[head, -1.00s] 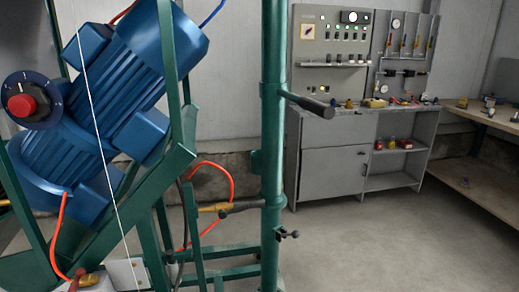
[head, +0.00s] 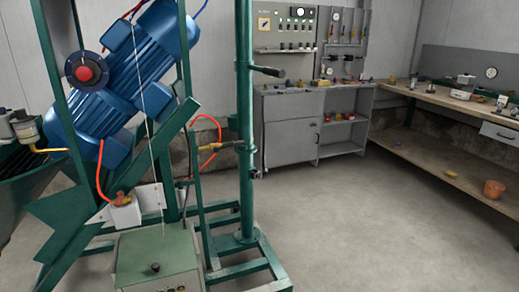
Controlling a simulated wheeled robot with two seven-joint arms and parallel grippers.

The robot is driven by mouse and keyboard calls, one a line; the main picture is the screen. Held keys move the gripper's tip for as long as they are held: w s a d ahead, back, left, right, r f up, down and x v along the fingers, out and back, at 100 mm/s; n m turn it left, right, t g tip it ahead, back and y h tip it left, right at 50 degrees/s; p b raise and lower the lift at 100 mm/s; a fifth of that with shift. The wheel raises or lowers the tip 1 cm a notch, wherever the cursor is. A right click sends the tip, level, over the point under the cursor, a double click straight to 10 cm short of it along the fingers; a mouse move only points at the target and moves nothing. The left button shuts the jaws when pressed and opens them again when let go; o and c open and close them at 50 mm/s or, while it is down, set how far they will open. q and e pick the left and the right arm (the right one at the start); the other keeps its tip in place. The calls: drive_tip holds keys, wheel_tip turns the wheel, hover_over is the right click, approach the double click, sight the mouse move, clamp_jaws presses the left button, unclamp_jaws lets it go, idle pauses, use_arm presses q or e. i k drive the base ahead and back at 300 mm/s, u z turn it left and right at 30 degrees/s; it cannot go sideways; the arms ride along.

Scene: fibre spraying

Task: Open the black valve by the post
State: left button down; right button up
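The green post (head: 245,110) stands upright left of centre. Beside it, at the end of an orange hose, is a brass fitting (head: 208,148) with a dark, black-looking part (head: 230,145) reaching to the post. I take this for the black valve, but it is too small to tell whether it is open or shut. A dark lever handle (head: 268,71) sticks out to the right higher on the post. A small dark knob (head: 254,174) sits lower on it. Neither of my grippers shows in the head view.
A blue motor unit (head: 120,75) with a red knob hangs in the green frame at left. A green box (head: 158,262) stands in front, low. A grey control cabinet (head: 290,130) is behind. A wooden bench (head: 445,95) lines the right. The floor (head: 360,225) right of the post is clear.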

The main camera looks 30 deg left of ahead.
sight(216, 149)
drive_tip(key=z, duration=0.4)
drive_tip(key=i, duration=1.9)
drive_tip(key=u, duration=1)
